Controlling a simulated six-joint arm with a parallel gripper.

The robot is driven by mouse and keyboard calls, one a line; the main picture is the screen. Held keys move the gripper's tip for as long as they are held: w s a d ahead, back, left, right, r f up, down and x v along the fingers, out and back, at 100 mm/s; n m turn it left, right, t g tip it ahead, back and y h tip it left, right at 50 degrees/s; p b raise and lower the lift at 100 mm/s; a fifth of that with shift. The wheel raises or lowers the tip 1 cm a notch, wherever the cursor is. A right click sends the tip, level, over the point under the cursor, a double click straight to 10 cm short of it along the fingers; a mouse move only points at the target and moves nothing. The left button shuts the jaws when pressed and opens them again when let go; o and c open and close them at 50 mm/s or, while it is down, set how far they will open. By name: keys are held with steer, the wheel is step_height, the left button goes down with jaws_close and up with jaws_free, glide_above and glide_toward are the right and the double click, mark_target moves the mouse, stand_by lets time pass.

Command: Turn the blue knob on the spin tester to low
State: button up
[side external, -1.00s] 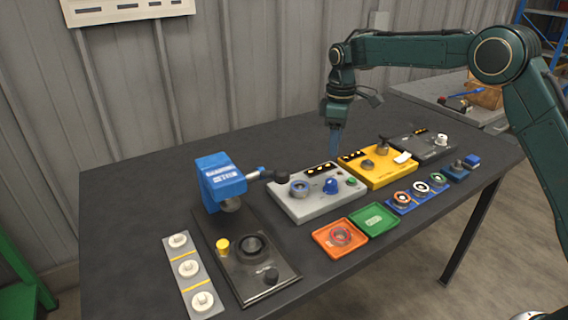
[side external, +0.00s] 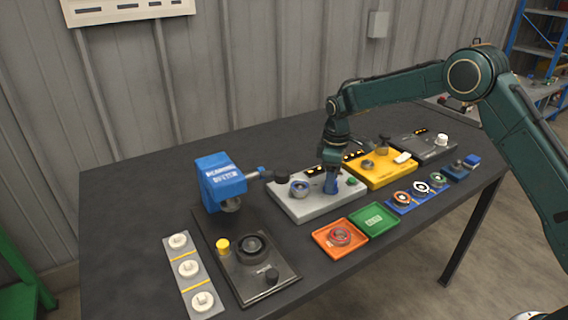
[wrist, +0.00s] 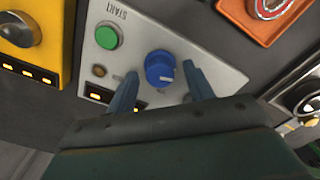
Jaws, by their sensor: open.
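The spin tester is a light grey box (side external: 290,208) in the middle of the table, with a green button (wrist: 106,37) marked START. Its blue knob (wrist: 159,68) shows in the wrist view with a white pointer mark toward the picture's lower right. My gripper (wrist: 161,86) is open, one blue finger on each side of the knob, with gaps visible on both sides. In the side view my gripper (side external: 331,182) is low over the tester and largely hides the knob. The knob's scale marks are too small or covered to read.
A yellow box (side external: 380,178) stands close to the right of the tester, and a blue-headed press (side external: 221,182) to its left. An orange tray (side external: 325,243) and a green tray (side external: 374,219) lie in front. A round metal cup sits on the tester's left.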

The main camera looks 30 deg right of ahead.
steer(key=shift+c, duration=0.2)
steer(key=c, duration=0.9)
steer(key=shift+c, duration=0.2)
steer(key=shift+m, duration=0.4)
steer(key=m, duration=0.5)
steer(key=shift+m, duration=0.4)
steer(key=m, duration=0.3)
steer(key=shift+m, duration=2.2)
